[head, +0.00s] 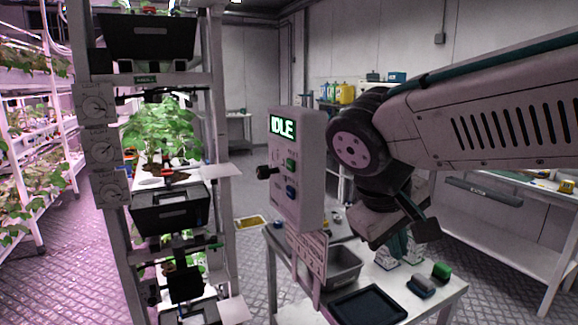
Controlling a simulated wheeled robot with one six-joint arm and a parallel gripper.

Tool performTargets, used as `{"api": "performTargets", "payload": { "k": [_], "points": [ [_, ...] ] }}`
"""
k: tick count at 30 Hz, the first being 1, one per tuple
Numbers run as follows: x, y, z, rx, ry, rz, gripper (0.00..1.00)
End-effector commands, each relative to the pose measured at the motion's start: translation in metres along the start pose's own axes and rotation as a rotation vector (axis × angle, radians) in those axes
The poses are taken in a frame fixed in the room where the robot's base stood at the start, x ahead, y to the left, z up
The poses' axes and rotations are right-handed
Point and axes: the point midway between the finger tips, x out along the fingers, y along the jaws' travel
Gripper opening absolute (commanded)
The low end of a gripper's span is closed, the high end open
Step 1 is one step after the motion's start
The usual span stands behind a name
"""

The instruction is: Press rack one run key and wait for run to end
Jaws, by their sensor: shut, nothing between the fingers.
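A pale control box (312,180) stands upright in the middle. My gripper (397,248) points down over the bench at the right of the box, apart from the keys. Its teal fingers are partly hidden by the wrist; they look shut and empty.
The bench (450,298) below holds a grey bin (343,281), a dark tray (367,308) and small green and blue-grey blocks. Black bins (168,212) and dials (97,103) are on the rack. A white table (520,210) stands right. Open floor lies behind.

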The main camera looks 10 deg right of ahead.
Motion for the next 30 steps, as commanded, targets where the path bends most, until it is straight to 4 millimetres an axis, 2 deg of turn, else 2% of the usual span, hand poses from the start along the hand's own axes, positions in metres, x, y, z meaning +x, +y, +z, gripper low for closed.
{"api": "performTargets", "payload": {
  "k": [1,3,6,9,12,15,18,30],
  "points": [
    [-0.014,-0.011,-0.033,-0.061,0.038,0.079,0.0],
    [-0.037,-0.026,-0.075,-0.115,0.107,0.19,0.0],
    [-0.07,-0.058,-0.125,-0.172,0.224,0.321,0.0],
    [-0.101,-0.092,-0.16,-0.207,0.333,0.414,0.0],
    [-0.125,-0.122,-0.183,-0.229,0.425,0.476,0.0],
    [-0.143,-0.145,-0.196,-0.241,0.492,0.515,0.0],
    [-0.153,-0.158,-0.202,-0.246,0.532,0.536,0.0],
    [-0.157,-0.162,-0.204,-0.247,0.547,0.544,0.0]
  ]
}}
